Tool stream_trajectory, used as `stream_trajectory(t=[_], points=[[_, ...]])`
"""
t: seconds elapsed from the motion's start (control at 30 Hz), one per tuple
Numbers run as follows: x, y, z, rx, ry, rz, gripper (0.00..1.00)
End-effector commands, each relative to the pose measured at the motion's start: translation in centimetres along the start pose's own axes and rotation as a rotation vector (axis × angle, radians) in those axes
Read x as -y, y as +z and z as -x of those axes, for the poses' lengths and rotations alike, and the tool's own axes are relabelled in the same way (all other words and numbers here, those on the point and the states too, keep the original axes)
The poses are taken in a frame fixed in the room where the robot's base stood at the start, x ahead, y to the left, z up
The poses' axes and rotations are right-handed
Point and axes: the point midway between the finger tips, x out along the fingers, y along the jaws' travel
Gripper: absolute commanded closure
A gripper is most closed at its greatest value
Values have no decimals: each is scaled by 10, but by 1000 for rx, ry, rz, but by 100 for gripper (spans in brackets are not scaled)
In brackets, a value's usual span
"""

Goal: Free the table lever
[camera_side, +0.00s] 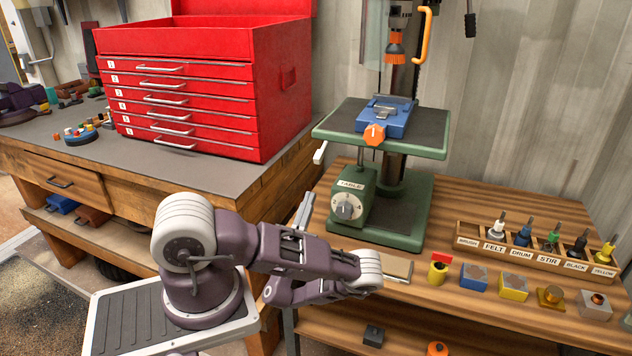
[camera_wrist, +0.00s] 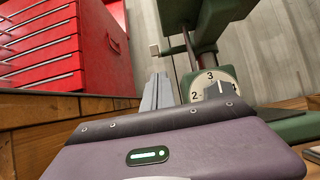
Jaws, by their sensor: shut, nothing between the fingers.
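The drill press table (camera_side: 335,118) is a dark plate with a green edge. A small pale handle, which looks like the table lever (camera_side: 320,153), sticks out below its left edge. The fingers also show in the wrist view (camera_wrist: 158,76). Whether they touch the lever there, I cannot tell.
A green box labelled TABLE with a numbered dial (camera_side: 347,207) stands right of my fingers. A blue vise (camera_side: 385,118) sits on the press table. A red tool chest (camera_side: 190,105) stands on the left bench. Labelled tools in a rack (camera_side: 535,250) and several blocks occupy the right bench.

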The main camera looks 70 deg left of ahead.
Motion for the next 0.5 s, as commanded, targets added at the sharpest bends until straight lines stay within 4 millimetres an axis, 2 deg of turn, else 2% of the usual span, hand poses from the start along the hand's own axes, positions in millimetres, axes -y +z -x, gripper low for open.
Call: stream_trajectory(t=[0.3,0.5], points=[[0,1,-62,4,4,1,100],[0,1,-87,2,3,1,100]])
